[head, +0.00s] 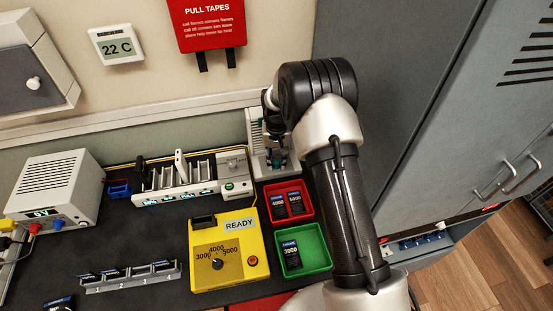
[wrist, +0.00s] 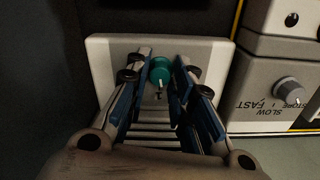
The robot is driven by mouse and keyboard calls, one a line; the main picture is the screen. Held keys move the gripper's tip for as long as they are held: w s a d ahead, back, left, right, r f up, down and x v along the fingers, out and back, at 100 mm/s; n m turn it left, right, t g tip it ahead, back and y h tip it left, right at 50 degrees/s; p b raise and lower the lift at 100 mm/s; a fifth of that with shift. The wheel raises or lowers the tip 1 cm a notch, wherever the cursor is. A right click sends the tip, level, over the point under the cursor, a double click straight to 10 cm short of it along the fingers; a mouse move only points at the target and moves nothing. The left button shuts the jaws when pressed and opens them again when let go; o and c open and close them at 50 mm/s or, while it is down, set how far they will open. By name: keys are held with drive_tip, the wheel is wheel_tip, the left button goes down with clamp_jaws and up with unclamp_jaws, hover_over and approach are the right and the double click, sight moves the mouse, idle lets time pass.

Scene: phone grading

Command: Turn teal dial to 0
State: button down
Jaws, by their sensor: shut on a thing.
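The teal dial (wrist: 160,71) is on a pale grey-white unit (wrist: 110,48) with ribbed slots, seen in the wrist view. My gripper (wrist: 159,80) has its blue-padded fingers on either side of the dial and is shut on it. A small pale mark shows on the dial's near side; I cannot read any scale around it. In the head view, my gripper is mostly hidden behind my arm at the unit (head: 256,135), and a bit of teal (head: 277,157) shows below it.
A charger rack (head: 190,190) with a grey knob stands left of the unit; that SLOW/FAST knob (wrist: 289,90) is at right in the wrist view. A red tray (head: 268,212) and a green tray (head: 312,262) hold phone batteries. A yellow tester (head: 240,272) reads READY.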

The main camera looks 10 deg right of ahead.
sight(277, 162)
drive_tip(key=n, duration=0.6)
drive_tip(key=shift+n+p, duration=0.3)
drive_tip(key=shift+p, duration=0.1)
idle(0.4)
drive_tip(key=c, duration=1.3)
unclamp_jaws()
drive_tip(key=shift+c, duration=0.2)
wheel_tip(277, 162, up, 12)
